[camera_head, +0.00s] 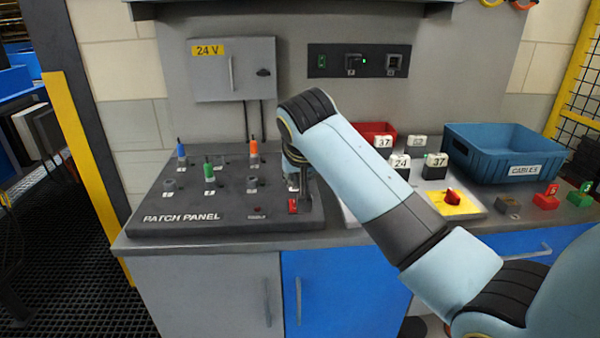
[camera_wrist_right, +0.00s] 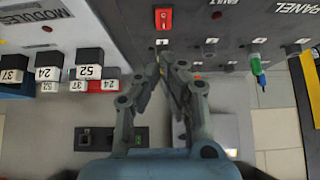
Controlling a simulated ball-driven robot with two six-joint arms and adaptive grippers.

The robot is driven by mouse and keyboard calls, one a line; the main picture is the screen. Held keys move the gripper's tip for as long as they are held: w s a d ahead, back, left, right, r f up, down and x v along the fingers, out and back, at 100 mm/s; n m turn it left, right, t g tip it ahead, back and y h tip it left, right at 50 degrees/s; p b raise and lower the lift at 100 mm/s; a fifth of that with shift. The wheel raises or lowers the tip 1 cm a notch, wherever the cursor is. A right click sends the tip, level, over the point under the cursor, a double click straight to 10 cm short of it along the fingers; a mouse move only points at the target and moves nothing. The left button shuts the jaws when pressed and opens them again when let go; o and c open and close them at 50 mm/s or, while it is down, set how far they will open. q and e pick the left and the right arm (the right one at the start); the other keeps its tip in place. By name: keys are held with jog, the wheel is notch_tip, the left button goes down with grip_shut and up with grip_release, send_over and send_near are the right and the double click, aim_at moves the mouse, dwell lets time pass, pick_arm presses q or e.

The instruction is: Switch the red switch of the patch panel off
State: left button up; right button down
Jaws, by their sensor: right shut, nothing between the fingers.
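The dark patch panel (camera_head: 190,230) lies on the worktop. Its red switch (camera_head: 293,206) sits at the panel's front right corner. The red switch also shows at the top of the right wrist view (camera_wrist_right: 164,19), uncovered. Its on or off position is too small to tell. My right gripper (camera_head: 303,192) points down just behind the switch, partly hidden by my arm. In the right wrist view its fingertips (camera_wrist_right: 168,62) are closed together and empty, with a visible gap in the picture to the switch. My left gripper is not in view.
Blue, green and orange plugs stand in the panel's sockets. To the right are numbered blocks (camera_head: 400,162), a yellow plate with a red knob (camera_head: 452,198) and a blue crate (camera_head: 500,150). A grey 24 V box (camera_head: 233,80) hangs on the wall behind.

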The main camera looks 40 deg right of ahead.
jog(key=shift+s+a+r, duration=0.6)
jog(key=shift+s+r, duration=0.2)
jog(key=shift+s, duration=0.15)
jog(key=s+f+n+g+b, duration=0.1)
jog(key=s+f+g+b, duration=0.15)
jog(key=s+f, duration=0.8)
jog(key=s+f+n+g+y+b, duration=0.1)
jog(key=s+f+b, duration=0.3)
jog(key=f, duration=1.3)
jog(key=s+f+g+b, duration=0.2)
jog(key=s+f+b, duration=0.35)
jog(key=f, duration=0.75)
jog(key=s+a+f+n+y+b, duration=0.1)
jog(key=s+f+n, duration=0.1)
jog(key=s+f, duration=0.9)
jog(key=s+a+f+n+y+b, duration=0.1)
jog(key=s+f+n+b, duration=0.1)
jog(key=s+f, duration=0.9)
jog(key=s, duration=0.8)
jog(key=shift+a+f+n, duration=0.2)
jog(key=shift+a+n, duration=0.1)
jog(key=shift+a, duration=0.1)
